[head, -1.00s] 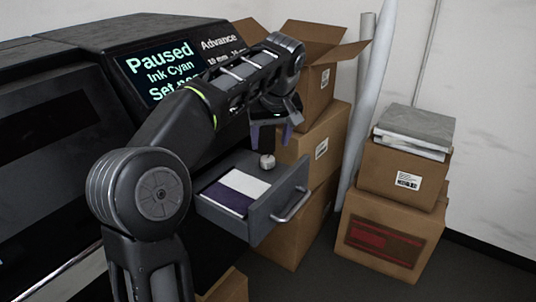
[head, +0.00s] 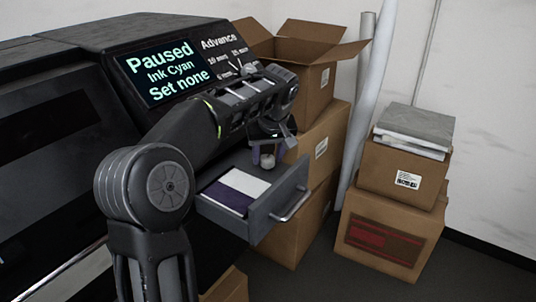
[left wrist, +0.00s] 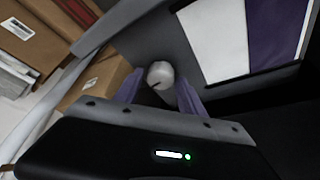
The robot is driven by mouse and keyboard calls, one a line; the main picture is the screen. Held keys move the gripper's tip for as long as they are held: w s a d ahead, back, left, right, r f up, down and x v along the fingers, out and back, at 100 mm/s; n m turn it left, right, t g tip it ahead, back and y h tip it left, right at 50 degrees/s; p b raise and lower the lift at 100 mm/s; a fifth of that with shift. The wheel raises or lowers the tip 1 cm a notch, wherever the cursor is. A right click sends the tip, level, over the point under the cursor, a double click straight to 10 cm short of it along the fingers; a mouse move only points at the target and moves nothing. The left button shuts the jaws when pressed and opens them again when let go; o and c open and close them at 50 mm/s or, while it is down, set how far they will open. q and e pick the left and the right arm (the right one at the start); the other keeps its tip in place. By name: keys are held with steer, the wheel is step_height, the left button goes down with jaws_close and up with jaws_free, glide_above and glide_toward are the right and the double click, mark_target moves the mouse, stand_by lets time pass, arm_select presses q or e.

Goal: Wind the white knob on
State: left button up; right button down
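The small round white knob (head: 267,161) stands at the far inner end of the open grey drawer (head: 262,222). In the left wrist view the knob (left wrist: 160,73) shows as a pale round end with a dark mark on its edge. My left gripper (head: 268,150) is at the knob from above. Its two purple fingers (left wrist: 161,92) stand apart, one on each side of the knob, with a gap visible; I cannot tell whether either touches it. The machine's screen (head: 168,73) reads "Paused, Ink Cyan, Set none". My right gripper is not in view.
A white and purple card (head: 236,190) lies in the drawer, which has a bar handle (head: 291,204). An "Advance" scale (head: 219,44) is partly behind my arm. Cardboard boxes (head: 318,150) stand close behind the drawer; more boxes (head: 392,235) stand right.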

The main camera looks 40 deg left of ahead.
arm_select(q)
jaws_close()
steer(key=shift+m, duration=0.5)
steer(key=m+t+h, duration=0.1)
steer(key=m, duration=0.1)
steer(key=shift+s+a+r+m, duration=0.1)
steer(key=shift+m, duration=0.2)
steer(key=m+h+p, duration=0.1)
steer(key=m, duration=0.1)
steer(key=m+h+p, duration=0.1)
steer(key=m, duration=0.2)
steer(key=shift+a+t, duration=0.1)
steer(key=shift+t, duration=0.2)
stand_by(0.4)
steer(key=shift+o, duration=1.5)
jaws_free()
